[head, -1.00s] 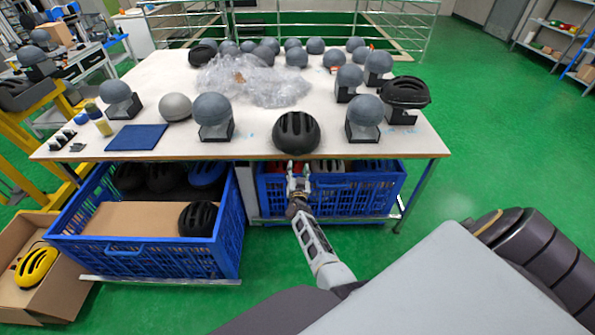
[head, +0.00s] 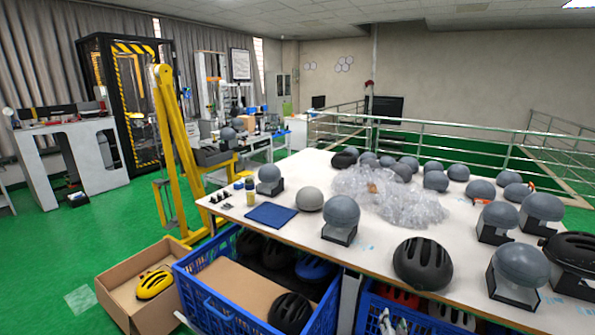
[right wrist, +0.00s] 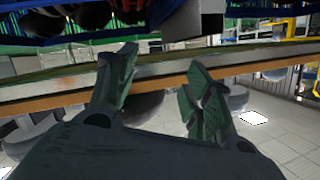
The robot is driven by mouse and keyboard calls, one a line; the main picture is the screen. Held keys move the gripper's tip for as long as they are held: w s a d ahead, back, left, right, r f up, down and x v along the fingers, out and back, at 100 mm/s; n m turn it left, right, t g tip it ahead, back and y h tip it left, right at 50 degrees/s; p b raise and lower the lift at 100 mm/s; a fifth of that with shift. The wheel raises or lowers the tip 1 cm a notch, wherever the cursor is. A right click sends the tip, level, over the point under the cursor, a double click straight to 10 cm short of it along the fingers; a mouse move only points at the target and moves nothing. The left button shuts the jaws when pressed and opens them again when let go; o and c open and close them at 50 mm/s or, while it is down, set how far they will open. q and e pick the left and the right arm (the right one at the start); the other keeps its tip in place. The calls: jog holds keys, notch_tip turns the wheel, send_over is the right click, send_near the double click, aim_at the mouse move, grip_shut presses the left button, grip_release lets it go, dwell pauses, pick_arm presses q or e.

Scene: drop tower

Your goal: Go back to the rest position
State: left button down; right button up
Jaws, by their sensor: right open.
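My right gripper (head: 393,320) shows only in part at the bottom edge of the head view. It is low at the table's front side, by the right blue crate (head: 368,312) and below the black helmet (head: 423,263). In the right wrist view my right gripper (right wrist: 158,72) has its two fingers spread, with nothing held between them. The table edge (right wrist: 75,93) runs across behind the fingers. My left gripper is in neither view.
The white table (head: 375,246) carries grey headforms, helmets, clear plastic wrap (head: 390,198) and a blue mat (head: 271,215). A left blue crate (head: 215,312) and a cardboard box (head: 122,300) with a yellow helmet stand below.

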jog(key=s+a+f+n+g+y, duration=0.1)
jog(key=a+f+n+g+y, duration=0.1)
jog(key=a+f, duration=0.4)
jog(key=s+a+f+n+g+y, duration=0.2)
jog(key=s+a+f+n+g, duration=0.1)
jog(key=s+f, duration=0.6)
jog(key=s+a+f+n+g+y, duration=0.15)
jog(key=s+a+f, duration=0.25)
jog(key=s+f, duration=0.55)
jog(key=s+d+f+n+g, duration=0.1)
jog(key=s+f, duration=0.3)
jog(key=s, duration=1)
jog(key=s+d+f+n+g, duration=0.1)
jog(key=s+f+g, duration=0.2)
jog(key=s, duration=1.1)
jog(key=s+d+f+n+g+h, duration=0.1)
jog(key=s+f, duration=0.5)
jog(key=s, duration=0.8)
jog(key=shift+s+d+f+n+g, duration=0.15)
jog(key=shift+d+f+n+g, duration=0.3)
jog(key=shift+g, duration=0.5)
